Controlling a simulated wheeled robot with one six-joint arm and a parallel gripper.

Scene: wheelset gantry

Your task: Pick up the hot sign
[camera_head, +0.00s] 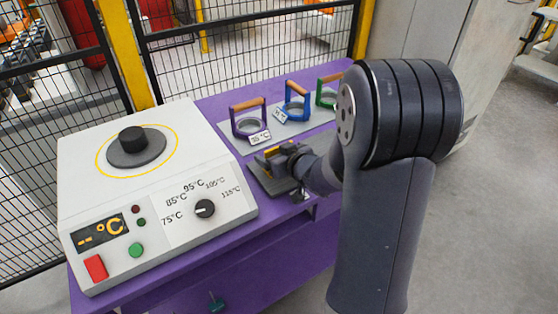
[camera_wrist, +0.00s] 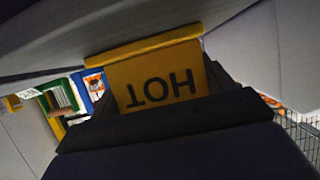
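The hot sign (camera_wrist: 158,78) is yellow with dark letters "HOT", upside down in the wrist view. A yellow strip runs along its upper edge there. In the head view only a small yellow part of the sign (camera_head: 271,153) shows beside my gripper (camera_head: 284,158), over a dark plate on the purple table. My gripper is right at the sign. Dark gripper parts cover the sign's lower part and sides in the wrist view. I cannot tell whether the fingers are open or pressed on it.
A white heater (camera_head: 160,180) with a dial and buttons stands on the purple table (camera_head: 240,243) to the left. Purple (camera_head: 246,127), blue (camera_head: 284,108) and green (camera_head: 319,96) handled holders stand behind my gripper. A black mesh fence (camera_head: 235,50) closes the back.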

